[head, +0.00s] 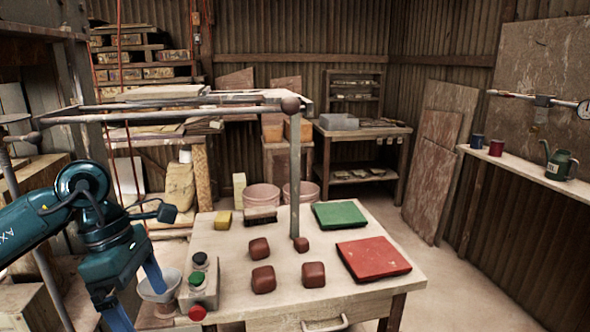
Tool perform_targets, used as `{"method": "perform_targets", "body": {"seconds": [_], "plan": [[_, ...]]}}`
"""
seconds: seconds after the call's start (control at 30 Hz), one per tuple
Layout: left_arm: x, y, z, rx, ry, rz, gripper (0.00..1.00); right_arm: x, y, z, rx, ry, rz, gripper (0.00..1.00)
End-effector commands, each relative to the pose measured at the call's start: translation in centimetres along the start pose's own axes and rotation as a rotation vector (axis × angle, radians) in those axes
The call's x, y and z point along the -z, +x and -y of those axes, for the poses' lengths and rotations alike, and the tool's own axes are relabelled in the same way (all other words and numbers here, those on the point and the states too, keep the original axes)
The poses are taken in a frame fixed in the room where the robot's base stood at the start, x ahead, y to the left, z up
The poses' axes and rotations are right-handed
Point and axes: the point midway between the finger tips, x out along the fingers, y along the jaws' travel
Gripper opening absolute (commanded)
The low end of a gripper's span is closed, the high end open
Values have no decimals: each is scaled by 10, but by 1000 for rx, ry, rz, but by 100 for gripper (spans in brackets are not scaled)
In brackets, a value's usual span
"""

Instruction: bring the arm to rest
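My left arm, teal, comes in from the left edge. Its gripper (142,304) points down beside the left side of the worktable (232,295). Its two blue fingers stand apart with nothing seen between them; one runs to the bottom edge of the picture. My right arm and gripper are not in view. On the table several red-brown clay lumps (263,279) lie around the foot of an upright metal post (295,180). A green tile (340,215) and a red tile (373,259) lie at the right side.
A long metal bar (190,107) crosses above the table. Floor is clear at right.

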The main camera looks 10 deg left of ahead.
Motion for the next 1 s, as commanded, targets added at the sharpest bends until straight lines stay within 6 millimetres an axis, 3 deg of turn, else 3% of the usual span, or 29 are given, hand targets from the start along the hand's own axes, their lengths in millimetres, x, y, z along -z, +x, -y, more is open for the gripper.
{"method": "perform_targets", "body": {"seconds": [0.1, 0.23, 0.4, 0.5, 0.57, 0.67, 0.77, 0.87, 0.9, 1.0], "plan": [[-49, 32, 22, 142, 4, 207, 100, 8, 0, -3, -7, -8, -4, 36], [-113, 54, 56, 353, -69, 509, 100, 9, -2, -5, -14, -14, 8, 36], [-186, 47, 89, 712, -368, 967, 100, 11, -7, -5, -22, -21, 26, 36], [-207, 35, 84, 923, -644, 1207, 100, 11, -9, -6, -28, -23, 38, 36], [-210, 32, 72, 1044, -845, 1333, 100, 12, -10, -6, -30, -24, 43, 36], [-199, 42, 46, 1228, -1231, 1505, 100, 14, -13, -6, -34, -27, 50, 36], [-170, 74, 22, 1381, -1677, 1619, 100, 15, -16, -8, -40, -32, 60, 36], [-128, 128, 15, 1485, -2180, 1659, 100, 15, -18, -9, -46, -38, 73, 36], [-110, 152, 19, -1393, 2198, -1526, 100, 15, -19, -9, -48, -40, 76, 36], [-74, 203, 40, -1168, 2138, -1215, 100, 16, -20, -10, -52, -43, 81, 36]]}}
